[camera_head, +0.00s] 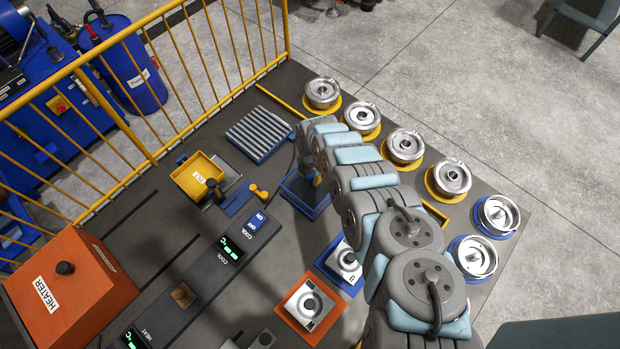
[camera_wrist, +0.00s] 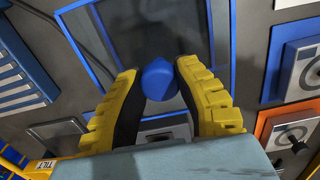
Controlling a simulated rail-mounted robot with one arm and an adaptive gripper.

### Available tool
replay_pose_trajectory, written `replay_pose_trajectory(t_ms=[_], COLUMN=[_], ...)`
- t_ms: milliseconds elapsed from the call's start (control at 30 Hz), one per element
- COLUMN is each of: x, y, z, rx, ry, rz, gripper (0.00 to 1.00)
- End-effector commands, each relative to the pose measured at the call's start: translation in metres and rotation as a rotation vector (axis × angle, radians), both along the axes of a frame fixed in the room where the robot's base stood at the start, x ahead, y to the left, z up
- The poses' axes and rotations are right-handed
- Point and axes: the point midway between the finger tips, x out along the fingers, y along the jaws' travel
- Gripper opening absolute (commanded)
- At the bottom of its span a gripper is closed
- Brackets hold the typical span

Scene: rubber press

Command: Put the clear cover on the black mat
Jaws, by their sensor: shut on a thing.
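My gripper (camera_wrist: 157,80) shows its yellow fingers in the wrist view, shut on a round blue knob (camera_wrist: 160,78). The knob appears to belong to the clear cover (camera_wrist: 222,40), a see-through pane hard to make out against the dark surface behind it. In the head view the blue-edged square (camera_head: 305,208) lies under my arm's end, partly hidden. I cannot tell whether the cover touches it.
A blue ribbed rack (camera_head: 260,134) and a yellow tilt tray (camera_head: 199,176) lie to the left. Metal moulds on yellow and blue rings (camera_head: 404,147) line the right edge. Orange (camera_head: 310,305) and blue-bordered plates lie nearer. A yellow railing (camera_head: 190,50) bounds the far left side.

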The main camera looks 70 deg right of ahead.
Motion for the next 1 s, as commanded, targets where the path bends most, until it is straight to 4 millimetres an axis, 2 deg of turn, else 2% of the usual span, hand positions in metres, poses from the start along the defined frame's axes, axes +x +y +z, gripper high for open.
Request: replay_pose_trajectory(t_ms=[100,133,200,667,1000], x=[0.0,0.0,0.0,0.001,0.001], y=[0.001,0.001,0.001,0.001,0.0], z=[0.0,0.0,0.0,0.004,0.025], rx=[0.001,0.001,0.001,0.002,0.002], ry=[0.001,0.001,0.001,-0.001,0.001], rz=[0.001,0.001,0.001,0.002,0.002], gripper=[0.0,0.38,0.58,0.58,0.58])
